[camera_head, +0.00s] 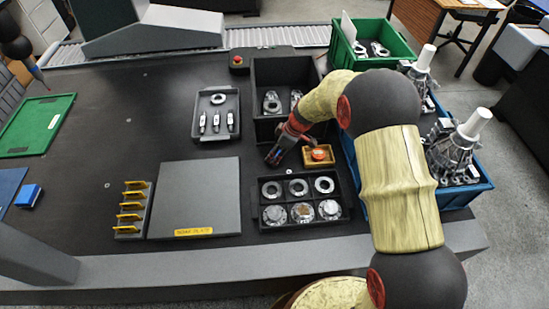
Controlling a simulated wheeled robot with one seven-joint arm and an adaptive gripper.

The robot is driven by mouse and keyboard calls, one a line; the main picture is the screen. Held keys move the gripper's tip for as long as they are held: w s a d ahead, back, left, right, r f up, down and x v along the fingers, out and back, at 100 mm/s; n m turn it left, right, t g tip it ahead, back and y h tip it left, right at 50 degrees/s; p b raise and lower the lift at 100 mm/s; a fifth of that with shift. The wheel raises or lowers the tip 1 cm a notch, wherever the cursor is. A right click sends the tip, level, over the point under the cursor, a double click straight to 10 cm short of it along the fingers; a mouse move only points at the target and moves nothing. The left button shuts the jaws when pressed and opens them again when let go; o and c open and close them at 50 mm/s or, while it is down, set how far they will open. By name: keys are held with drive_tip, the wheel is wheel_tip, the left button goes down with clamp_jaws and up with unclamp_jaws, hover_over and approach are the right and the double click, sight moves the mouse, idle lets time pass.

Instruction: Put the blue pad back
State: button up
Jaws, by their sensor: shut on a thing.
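My gripper (272,156) is at mid-table, tilted down to the left, between the grey plate and a small yellow tray. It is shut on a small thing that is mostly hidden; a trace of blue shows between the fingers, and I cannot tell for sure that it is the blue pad. The small yellow tray (307,164) just right of the fingers holds a round orange piece (318,154).
A black divided tray (347,212) with rings and discs lies in front of my gripper. A dark open box (273,72) stands behind it. A grey plate (205,190), a rack with yellow clips (132,212) and a parts tray (216,94) lie left. The left-middle table is clear.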

drive_tip(key=shift+f, duration=0.75)
drive_tip(key=shift+f+b, duration=0.2)
drive_tip(key=shift+b, duration=0.15)
drive_tip(key=o, duration=1.4)
drive_tip(key=shift+o, duration=0.2)
drive_tip(key=shift+r, duration=0.15)
